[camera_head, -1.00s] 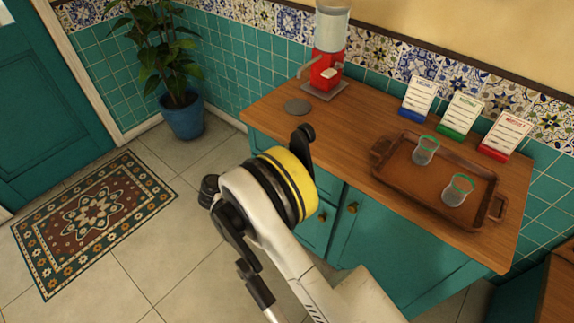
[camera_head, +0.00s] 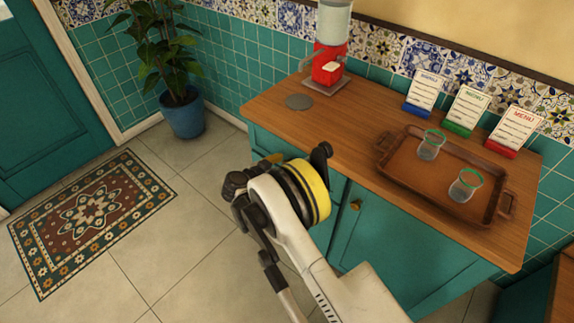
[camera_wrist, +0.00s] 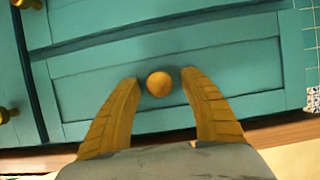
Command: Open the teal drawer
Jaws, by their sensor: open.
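The teal drawer (camera_wrist: 235,75) fills much of the wrist view, with one round brass knob (camera_wrist: 159,85) at its middle. My gripper (camera_wrist: 159,77) is open, its two yellow fingers on either side of the knob with a gap on both sides. The drawer front looks closed, flush with the cabinet. In the head view my wrist hides most of the drawer front and its knob.
The teal cabinet (camera_head: 400,245) has a wooden top (camera_head: 345,135). Another brass knob (camera_head: 356,204) is on its door. A tray (camera_head: 410,172) with two glasses and a red dispenser (camera_head: 328,68) stand on top.

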